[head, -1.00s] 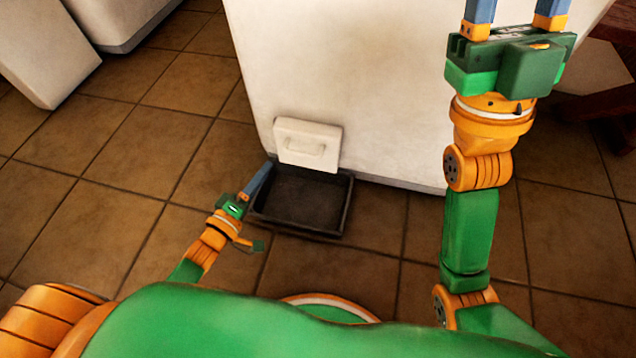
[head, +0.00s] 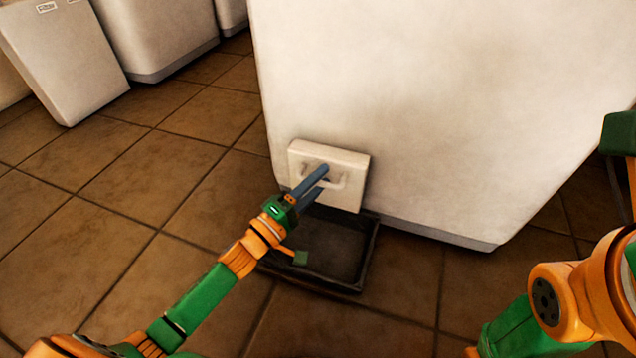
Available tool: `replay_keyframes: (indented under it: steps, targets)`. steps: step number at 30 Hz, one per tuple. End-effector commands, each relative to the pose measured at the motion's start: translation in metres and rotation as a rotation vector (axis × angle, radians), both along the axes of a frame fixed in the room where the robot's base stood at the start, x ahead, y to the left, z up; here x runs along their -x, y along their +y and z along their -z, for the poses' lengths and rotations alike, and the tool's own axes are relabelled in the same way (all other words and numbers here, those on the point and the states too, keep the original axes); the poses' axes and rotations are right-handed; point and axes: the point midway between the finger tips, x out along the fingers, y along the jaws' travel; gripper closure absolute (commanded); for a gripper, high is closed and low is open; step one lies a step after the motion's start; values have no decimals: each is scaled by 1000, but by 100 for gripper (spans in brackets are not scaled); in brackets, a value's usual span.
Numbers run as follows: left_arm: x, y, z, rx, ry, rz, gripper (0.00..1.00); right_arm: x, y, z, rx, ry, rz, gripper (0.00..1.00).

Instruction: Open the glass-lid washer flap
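The washer flap (head: 355,163) is a small white panel with a bar handle (head: 340,182), low on the front of the big white washer (head: 430,110). The flap looks closed, upright against the washer front. My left gripper (head: 320,179) reaches in from the lower left, its two blue fingers at the handle with a gap between their tips. The fingers overlap the handle in the picture, and I cannot tell whether they touch it. My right gripper's fingers are outside the picture; only parts of that arm show at the right edge.
A black shallow tray (head: 366,262) lies on the tiled floor under the flap, below my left gripper. More white appliances (head: 160,35) stand at the upper left. The tiled floor (head: 130,190) at left is clear.

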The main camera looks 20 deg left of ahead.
Motion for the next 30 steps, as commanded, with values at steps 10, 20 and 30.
replay_keyframes:
  steps: [10,20,30]
  targets:
    - [0,0,0,0,1,0,100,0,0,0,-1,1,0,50]
    - [0,0,1,0,1,0,100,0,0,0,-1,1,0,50]
    - [0,0,1,0,1,0,100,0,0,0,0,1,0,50]
